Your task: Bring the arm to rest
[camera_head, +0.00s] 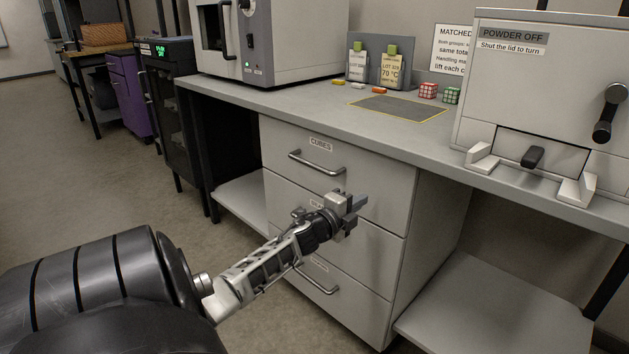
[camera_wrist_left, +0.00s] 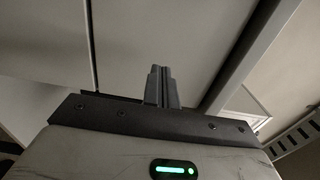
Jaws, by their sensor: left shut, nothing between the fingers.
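My left gripper (camera_head: 354,203) is at the end of my left arm, which reaches in from the lower left in the head view. It appears in front of the drawer unit (camera_head: 392,177), below the bench top. Its fingers are shut with nothing between them. In the left wrist view the fingers (camera_wrist_left: 161,87) stand together at the middle, with pale panels beyond them. I cannot tell how near the fingertips are to the drawer fronts. My right gripper is in neither view.
The bench top (camera_head: 300,107) carries a white oven-like box (camera_head: 275,40), a dark mat (camera_head: 400,107), two lattice cubes, red (camera_head: 428,90) and green (camera_head: 451,95), and a "POWDER OFF" machine (camera_head: 545,85). Drawer handles (camera_head: 316,163) stick out near my gripper. Floor at left (camera_head: 90,190) is clear.

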